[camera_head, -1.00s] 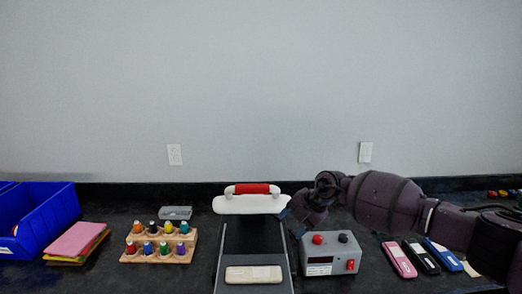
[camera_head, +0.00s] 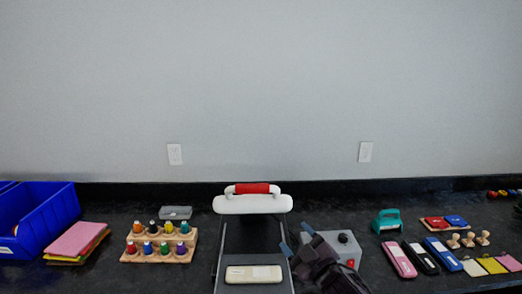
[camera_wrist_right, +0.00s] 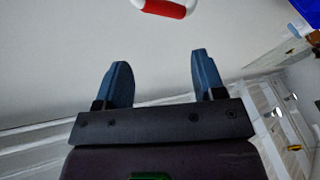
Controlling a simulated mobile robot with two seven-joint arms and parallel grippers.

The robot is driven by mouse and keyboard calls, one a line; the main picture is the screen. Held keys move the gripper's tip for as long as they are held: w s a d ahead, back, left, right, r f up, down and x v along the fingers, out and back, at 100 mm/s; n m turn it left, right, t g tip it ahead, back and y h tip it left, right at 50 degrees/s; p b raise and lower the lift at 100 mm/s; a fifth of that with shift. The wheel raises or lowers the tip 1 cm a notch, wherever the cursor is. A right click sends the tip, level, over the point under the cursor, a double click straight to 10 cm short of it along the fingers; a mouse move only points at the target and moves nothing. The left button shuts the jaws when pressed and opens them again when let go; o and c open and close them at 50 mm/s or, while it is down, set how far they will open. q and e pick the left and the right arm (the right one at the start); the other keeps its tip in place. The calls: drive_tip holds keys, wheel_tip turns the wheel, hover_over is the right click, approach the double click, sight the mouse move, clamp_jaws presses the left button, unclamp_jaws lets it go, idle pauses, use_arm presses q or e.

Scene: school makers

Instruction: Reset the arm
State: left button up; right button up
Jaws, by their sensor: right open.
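My right gripper (camera_head: 295,240) is dark with blue fingertips. It is low at the centre right in the head view, between the black machine and the grey control box, and it covers part of the box. In the right wrist view its two blue fingers (camera_wrist_right: 160,85) stand apart with nothing between them. The machine (camera_head: 253,238) has a white top with a red-gripped handle (camera_head: 252,189), which shows at the top of the right wrist view (camera_wrist_right: 165,8). My left gripper does not show.
A grey control box (camera_head: 346,249) sits right of the machine. Pink, black and blue cases (camera_head: 399,260) and a teal punch (camera_head: 388,221) lie further right. A wooden rack of bottles (camera_head: 158,254), coloured sheets (camera_head: 76,240) and a blue bin (camera_head: 45,215) are at left.

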drive_tip(key=s+d+f+m+g+h, duration=0.2)
drive_tip(key=s+d+f+m+h, duration=0.1)
drive_tip(key=s+d+f, duration=0.3)
drive_tip(key=s+d+f+m+g+h, duration=0.1)
drive_tip(key=s+d+f+m+h, duration=0.2)
drive_tip(key=s+f, duration=0.8)
drive_tip(key=s+d+f+m+g+h, duration=0.2)
drive_tip(key=s+d+f+m, duration=0.4)
drive_tip(key=s+d+f, duration=0.3)
drive_tip(key=s+h, duration=0.1)
drive_tip(key=s, duration=0.3)
drive_tip(key=shift+d+g, duration=0.3)
drive_tip(key=shift+d, duration=0.1)
